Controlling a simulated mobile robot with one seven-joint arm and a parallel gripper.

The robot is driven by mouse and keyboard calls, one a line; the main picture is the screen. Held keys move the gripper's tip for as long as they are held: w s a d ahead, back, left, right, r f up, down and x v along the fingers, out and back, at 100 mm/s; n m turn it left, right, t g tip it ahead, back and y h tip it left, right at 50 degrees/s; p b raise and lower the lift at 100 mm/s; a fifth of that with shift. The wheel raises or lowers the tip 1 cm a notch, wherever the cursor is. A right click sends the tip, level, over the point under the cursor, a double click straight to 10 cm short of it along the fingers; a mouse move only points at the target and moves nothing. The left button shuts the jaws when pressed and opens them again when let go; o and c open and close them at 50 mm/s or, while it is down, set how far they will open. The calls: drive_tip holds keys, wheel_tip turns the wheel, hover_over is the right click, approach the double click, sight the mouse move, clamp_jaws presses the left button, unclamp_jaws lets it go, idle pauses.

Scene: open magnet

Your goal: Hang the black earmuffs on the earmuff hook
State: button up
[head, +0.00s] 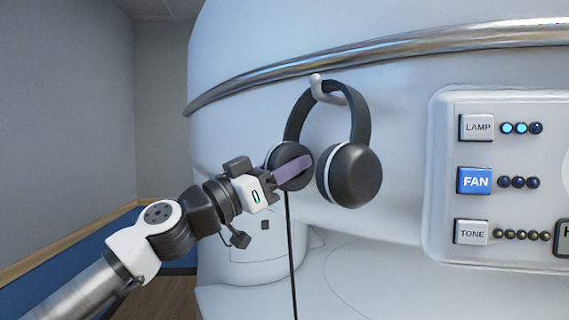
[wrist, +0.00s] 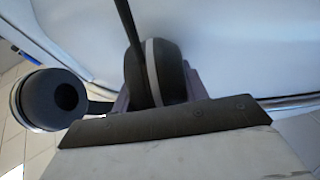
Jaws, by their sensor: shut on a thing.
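The black earmuffs (head: 360,112) are upright against the white magnet housing in the head view, band at the top and two round cups below. The pale earmuff hook (head: 318,86) shows at the top of the band, and the band passes at or over it; I cannot tell whether its weight rests there. My gripper (head: 293,168) is shut on the left cup. In the wrist view that cup (wrist: 165,75) sits between the fingers (wrist: 158,92), and the other cup (wrist: 48,98) hangs free at the left. A black cable runs down from the held cup.
A control panel (head: 505,100) with LAMP, FAN and TONE buttons is to the right of the earmuffs. A metal rail (head: 400,50) curves across the housing above the hook. A white ledge (head: 370,285) lies below. Open floor shows at the left.

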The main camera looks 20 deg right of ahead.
idle(0.4)
drive_tip(key=o, duration=1.2)
drive_tip(key=shift+o, duration=0.2)
